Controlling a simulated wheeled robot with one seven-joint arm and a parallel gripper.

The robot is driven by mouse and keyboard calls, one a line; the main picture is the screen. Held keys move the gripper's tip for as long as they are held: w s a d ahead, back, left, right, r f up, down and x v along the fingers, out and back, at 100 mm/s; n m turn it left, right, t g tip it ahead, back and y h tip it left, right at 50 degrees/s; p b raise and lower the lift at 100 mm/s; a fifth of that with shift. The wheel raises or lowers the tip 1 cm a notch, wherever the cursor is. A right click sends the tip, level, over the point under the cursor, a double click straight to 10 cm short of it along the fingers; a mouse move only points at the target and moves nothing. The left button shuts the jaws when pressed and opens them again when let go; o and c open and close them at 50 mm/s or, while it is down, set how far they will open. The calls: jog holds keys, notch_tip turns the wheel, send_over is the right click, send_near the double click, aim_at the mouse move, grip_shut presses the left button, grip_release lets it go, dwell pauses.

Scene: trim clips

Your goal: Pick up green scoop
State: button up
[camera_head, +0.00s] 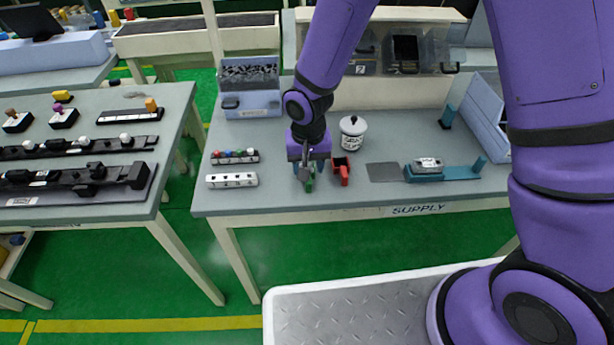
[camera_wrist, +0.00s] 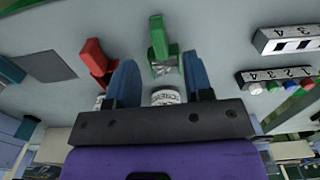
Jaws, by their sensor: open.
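The green scoop (camera_wrist: 160,46) lies on the grey supply table in the wrist view, with pale bits in its bowl. It shows just ahead of my gripper (camera_wrist: 160,80), between the lines of the two blue fingers, which are apart with nothing held. In the head view my gripper (camera_head: 304,172) is low over the table, and it hides most of the green scoop (camera_head: 309,184). A red scoop (camera_head: 341,170) lies close to the right of it there; it also shows in the wrist view (camera_wrist: 97,60), left of the fingers.
A white labelled jar (camera_head: 352,133) stands behind the scoops. A white numbered block (camera_head: 232,180) and a dark strip with coloured knobs (camera_head: 236,157) lie to the left. A teal holder (camera_head: 445,173) sits right of a bare grey patch (camera_head: 383,172).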

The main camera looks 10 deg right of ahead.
aim_at(308, 185)
jog(key=shift+s+f, duration=0.1)
jog(key=shift+f, duration=2.4)
grip_shut()
